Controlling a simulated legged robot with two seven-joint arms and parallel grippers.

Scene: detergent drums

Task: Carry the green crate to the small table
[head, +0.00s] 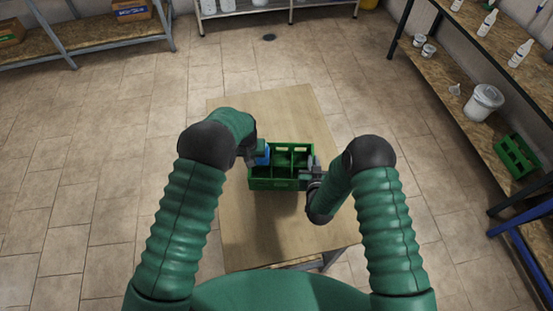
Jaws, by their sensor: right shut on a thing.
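The green crate (273,184) is an open box with inner dividers, in the middle of the head view. It appears level over the small wooden table (290,240); I cannot tell whether it rests on the top or hangs just above it. My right gripper (309,179) is shut on the crate's right end wall. My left gripper (256,156) is at the crate's left end, its fingers mostly hidden by my arm.
A shelf on the right holds white bottles (488,22), a white bucket (483,102) and another green crate (517,155). Shelves with cardboard boxes (131,10) stand at the back left. The tiled floor (90,150) left of the table is clear.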

